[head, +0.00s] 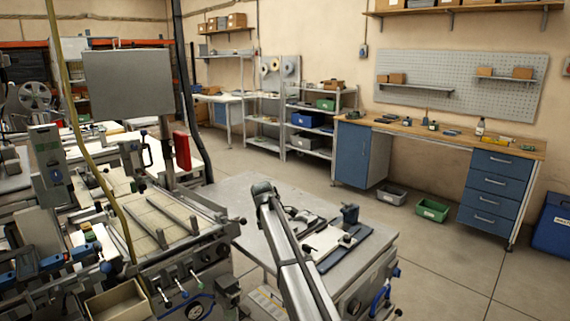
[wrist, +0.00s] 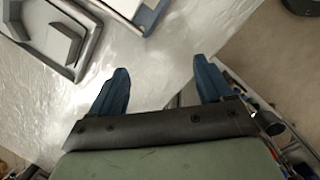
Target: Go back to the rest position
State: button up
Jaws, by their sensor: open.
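My gripper (wrist: 162,76) is open in the wrist view, with two blue fingers spread wide apart and nothing between them. It is above the edge of a grey metal table (wrist: 60,105), with the floor to the right. In the head view my arm reaches over the same table (head: 236,205); I cannot make out the fingers there. A grey, raised-edge part (wrist: 88,46) lies at the upper left of the wrist view. Beside it is a blue-edged flat piece (wrist: 148,17), partly cut off. No tape reel can be told on the table.
A machine with rails (head: 160,215) stands left of the table, close to it. On the table, right of my arm, are a blue board (head: 352,248) and a small dark upright device (head: 350,214). Open floor (head: 445,260) lies to the right. A workbench (head: 450,135) stands along the wall.

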jog(key=s+f+m+t+h, duration=0.1)
jog(key=s+f+m, duration=0.25)
jog(key=s, duration=0.45)
jog(key=s+f+m+t+h, duration=0.1)
jog(key=s+f+m, duration=0.1)
jog(key=s+m, duration=0.5)
jog(key=s+f+m+t, duration=0.1)
jog(key=s+f+m, duration=0.15)
jog(key=s, duration=0.75)
jog(key=s+d+f+m+g, duration=0.1)
jog(key=s+d+f+g, duration=0.1)
jog(key=s+d+f, duration=0.5)
jog(key=s+d+f+g, duration=0.2)
jog(key=s+d+f, duration=0.1)
jog(key=f, duration=0.7)
jog(key=s+d+f+m+g, duration=0.15)
jog(key=s+d+f, duration=0.3)
jog(key=f, duration=0.45)
jog(key=s+d+f+m+g+y, duration=0.1)
jog(key=s+d+f+g+y, duration=0.1)
jog(key=s+f, duration=0.5)
jog(key=s+d+f+m+g+y, duration=0.1)
jog(key=s+f, duration=0.6)
jog(key=s, duration=0.9)
jog(key=d+g+y, duration=0.1)
jog(key=d+g, duration=0.1)
jog(key=shift+s+d+f, duration=0.15)
jog(key=shift+d+f, duration=0.05)
jog(key=shift+d, duration=0.2)
jog(key=shift+m, duration=0.25)
